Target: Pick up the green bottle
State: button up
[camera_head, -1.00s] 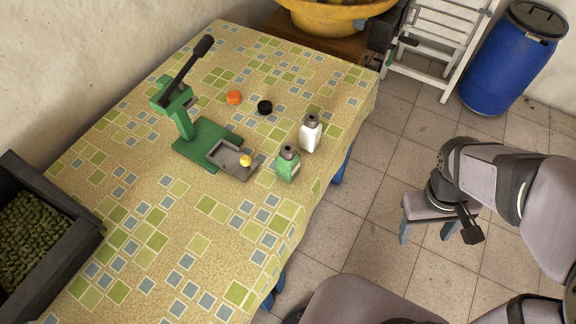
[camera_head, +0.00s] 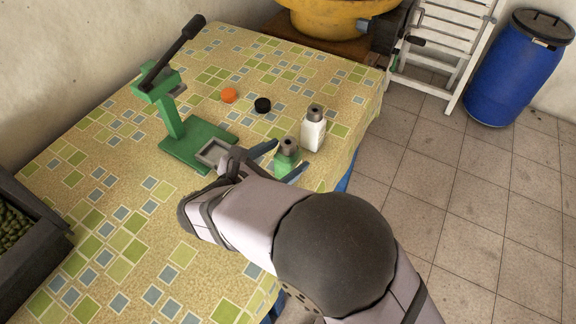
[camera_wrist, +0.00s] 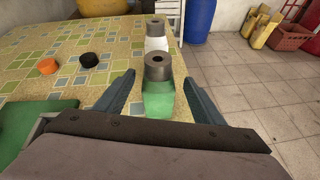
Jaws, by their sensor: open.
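The green bottle (camera_head: 286,155) with a grey cap stands upright near the right edge of the table. My gripper (camera_head: 280,160) is open, with one finger on each side of the green bottle in the head view. In the wrist view the green bottle (camera_wrist: 158,100) stands between the two spread fingers, and the gripper body hides its lower part. I cannot tell whether a finger touches it. A white bottle (camera_head: 313,133) with a grey cap stands just behind it, and it also shows in the wrist view (camera_wrist: 157,43).
A green lever press (camera_head: 172,115) with a grey tray (camera_head: 213,152) stands left of the bottles. An orange cap (camera_head: 229,95) and a black cap (camera_head: 263,105) lie farther back on the tablecloth. A dark crate (camera_head: 40,245) stands at the left.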

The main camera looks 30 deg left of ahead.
jog(key=shift+s+f+n, duration=0.25)
jog(key=shift+f+n, duration=0.2)
jog(key=shift+n, duration=0.1)
jog(key=shift+s+f+n, duration=0.2)
jog(key=shift+f+n, duration=0.2)
jog(key=shift+n, duration=0.15)
jog(key=shift+x, duration=1.05)
jog(key=shift+a+f+p+x, duration=0.15)
jog(key=shift+p+x, duration=0.1)
jog(key=shift+x, duration=1.05)
jog(key=shift+a+f+p+x, duration=0.1)
jog(key=shift+p+x, duration=0.1)
jog(key=shift+x, duration=1.15)
jog(key=shift+r, duration=0.1)
jog(key=c, duration=1.4)
